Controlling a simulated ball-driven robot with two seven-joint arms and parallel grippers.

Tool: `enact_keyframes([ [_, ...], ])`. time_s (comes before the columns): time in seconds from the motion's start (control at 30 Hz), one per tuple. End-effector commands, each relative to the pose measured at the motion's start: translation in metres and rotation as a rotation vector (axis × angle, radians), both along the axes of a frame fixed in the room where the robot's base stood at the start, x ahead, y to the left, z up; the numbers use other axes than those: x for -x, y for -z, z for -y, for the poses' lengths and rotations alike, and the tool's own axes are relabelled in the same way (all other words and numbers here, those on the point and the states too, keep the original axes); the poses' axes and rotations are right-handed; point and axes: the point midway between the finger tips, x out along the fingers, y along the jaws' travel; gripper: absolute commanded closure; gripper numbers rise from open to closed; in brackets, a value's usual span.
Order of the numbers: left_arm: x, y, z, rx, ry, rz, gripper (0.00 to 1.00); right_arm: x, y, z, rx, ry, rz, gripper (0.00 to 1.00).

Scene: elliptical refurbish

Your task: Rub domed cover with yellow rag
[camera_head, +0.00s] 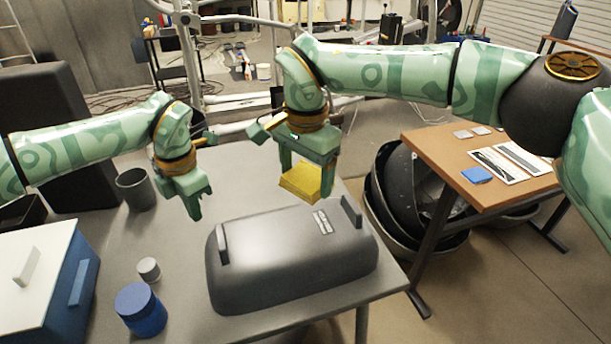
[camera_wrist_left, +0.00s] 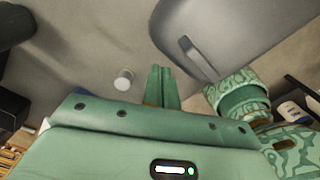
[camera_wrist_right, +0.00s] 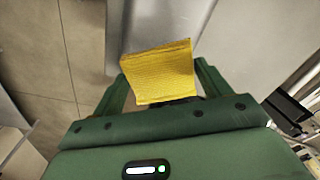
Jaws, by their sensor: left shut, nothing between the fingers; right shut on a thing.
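The domed cover (camera_head: 290,262) is a dark grey rounded shell with an upright handle at each end, lying on the grey table. The yellow rag (camera_head: 301,181) is held in my right gripper (camera_head: 308,182), which is shut on it just behind the cover's far edge. The rag (camera_wrist_right: 158,72) also shows between the fingers in the right wrist view, with a part of the cover beyond it. My left gripper (camera_head: 197,206) is shut and empty, left of the cover and above the table. In the left wrist view its fingers (camera_wrist_left: 162,80) are together beside the cover (camera_wrist_left: 215,35).
A blue-lidded jar (camera_head: 140,309), a small grey cylinder (camera_head: 149,268) and a dark cup (camera_head: 135,188) stand on the table (camera_head: 185,305) left of the cover. A blue and white box (camera_head: 45,280) is at the left. A wooden table (camera_head: 440,150) stands apart at the right.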

Motion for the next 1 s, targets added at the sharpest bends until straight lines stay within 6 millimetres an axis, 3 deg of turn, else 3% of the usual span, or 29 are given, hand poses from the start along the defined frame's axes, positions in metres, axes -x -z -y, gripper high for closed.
enact_keyframes([
  [0.33, 0.0, -0.006, 0.0, -0.001, 0.0, 0.001, 1.0, 0.0, -0.003, 0.0, 0.0, 0.0, 0.001, 0.42],
  [0.7, 0.0, -0.087, 0.0, -0.001, 0.0, 0.004, 1.0, 0.006, -0.043, 0.0, 0.0, 0.0, 0.028, 0.42],
  [1.0, 0.0, -0.122, 0.0, -0.001, 0.0, 0.001, 1.0, 0.008, -0.056, 0.0, 0.001, 0.0, 0.036, 0.42],
])
